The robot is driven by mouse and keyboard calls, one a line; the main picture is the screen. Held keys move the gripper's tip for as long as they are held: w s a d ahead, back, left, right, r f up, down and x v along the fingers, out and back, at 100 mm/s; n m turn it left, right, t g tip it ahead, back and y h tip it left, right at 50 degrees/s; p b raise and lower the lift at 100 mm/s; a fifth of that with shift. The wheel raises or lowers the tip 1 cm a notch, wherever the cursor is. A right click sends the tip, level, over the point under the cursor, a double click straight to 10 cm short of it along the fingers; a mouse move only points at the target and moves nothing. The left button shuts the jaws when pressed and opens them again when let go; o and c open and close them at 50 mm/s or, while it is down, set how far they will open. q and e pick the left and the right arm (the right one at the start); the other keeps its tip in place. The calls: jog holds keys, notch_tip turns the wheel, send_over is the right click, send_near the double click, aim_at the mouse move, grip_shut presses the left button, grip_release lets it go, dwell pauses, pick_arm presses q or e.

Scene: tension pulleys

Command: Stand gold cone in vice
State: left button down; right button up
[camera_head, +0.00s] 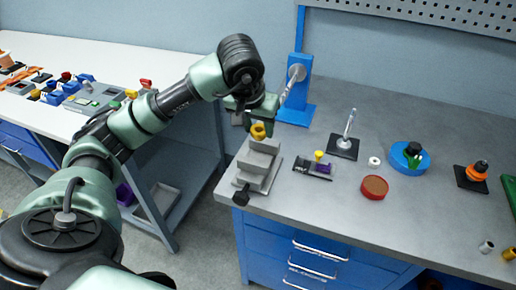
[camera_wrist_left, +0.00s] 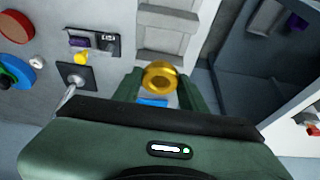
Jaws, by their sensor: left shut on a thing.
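The gold cone (camera_head: 258,131) shows in the head view just above the far end of the grey vice (camera_head: 259,165). In the left wrist view the gold cone (camera_wrist_left: 160,76) appears as a ring-like end between the two green fingers of my left gripper (camera_wrist_left: 158,88). My left gripper (camera_head: 258,122) is shut on it. The vice (camera_wrist_left: 168,25) lies just beyond the cone in the wrist view. I cannot tell whether the cone touches the vice. My right gripper is in neither view.
A blue stand (camera_head: 298,90) rises close behind my left gripper. A small dark tray (camera_head: 313,168) with a yellow piece, a rod on a black base (camera_head: 343,148) and a red-brown disc (camera_head: 375,187) are right of the vice. The bench's left edge is close to the vice.

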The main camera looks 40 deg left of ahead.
aim_at(259, 141)
pick_arm(q)
notch_tip(259, 141, down, 3)
jog(key=shift+f, duration=0.8)
notch_tip(259, 141, down, 3)
jog(key=shift+f+p, duration=0.1)
jog(key=shift+p, duration=0.4)
jog(key=shift+f, duration=0.1)
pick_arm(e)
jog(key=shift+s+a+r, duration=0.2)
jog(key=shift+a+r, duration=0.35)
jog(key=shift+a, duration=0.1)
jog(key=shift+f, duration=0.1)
pick_arm(q)
jog(key=shift+f+b, duration=0.2)
jog(key=shift+b, duration=0.1)
jog(key=c, duration=0.8)
grip_release()
jog(key=shift+r, duration=0.1)
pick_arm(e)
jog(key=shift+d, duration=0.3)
